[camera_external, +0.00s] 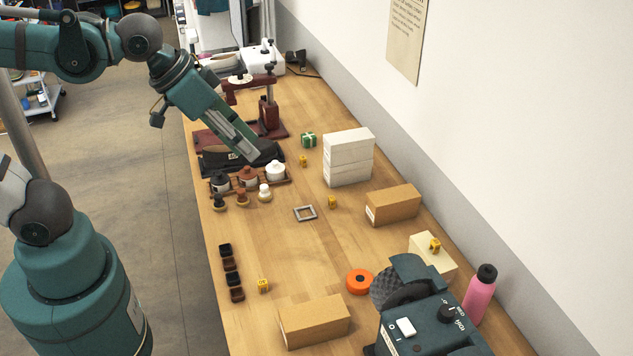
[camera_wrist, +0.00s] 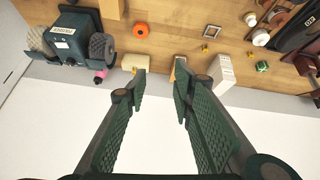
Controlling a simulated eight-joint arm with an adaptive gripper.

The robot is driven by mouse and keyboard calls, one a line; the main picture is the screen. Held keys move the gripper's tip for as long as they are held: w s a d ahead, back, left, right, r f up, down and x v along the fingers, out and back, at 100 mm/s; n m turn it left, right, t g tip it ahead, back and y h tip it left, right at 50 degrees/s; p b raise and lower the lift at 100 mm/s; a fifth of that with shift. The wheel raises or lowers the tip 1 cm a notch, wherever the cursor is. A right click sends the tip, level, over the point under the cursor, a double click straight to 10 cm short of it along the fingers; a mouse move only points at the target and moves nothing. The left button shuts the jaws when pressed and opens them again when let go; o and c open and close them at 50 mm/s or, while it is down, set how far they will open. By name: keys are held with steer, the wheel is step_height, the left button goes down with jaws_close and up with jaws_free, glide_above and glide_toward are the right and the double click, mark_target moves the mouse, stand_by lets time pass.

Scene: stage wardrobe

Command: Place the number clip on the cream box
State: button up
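Several small yellow clips are in view; I cannot read their numbers. One yellow clip (camera_external: 435,245) sits on top of the cream box (camera_external: 447,264) at the right of the table. Others stand on the table: one near the middle (camera_external: 332,202), one farther back (camera_external: 304,161) and one at the front left (camera_external: 263,286). The cream box also shows in the wrist view (camera_wrist: 134,62), beyond my left finger. My gripper (camera_external: 252,154) is high over the back left of the table, away from the cream box. In the wrist view its fingers (camera_wrist: 160,88) are apart with nothing between them.
Brown boxes stand at the right (camera_external: 393,206) and front (camera_external: 315,321). White boxes (camera_external: 348,157) are stacked near the wall. An orange ring (camera_external: 359,281), a green machine (camera_external: 430,320) and a pink bottle (camera_external: 480,295) are at the front right. A grey frame (camera_external: 305,213) lies mid-table.

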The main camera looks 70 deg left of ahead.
steer(key=shift+m+t, duration=0.3)
steer(key=shift+m, duration=0.5)
steer(key=shift+s+a+f, duration=0.1)
steer(key=shift+s+f, duration=0.2)
steer(key=shift+s, duration=0.3)
steer(key=shift+s+a+f, duration=0.1)
steer(key=shift+s+f, duration=0.2)
steer(key=shift+s, duration=0.3)
steer(key=shift+s+a+f, duration=0.1)
steer(key=shift+s+f, duration=0.2)
steer(key=shift+s, duration=0.3)
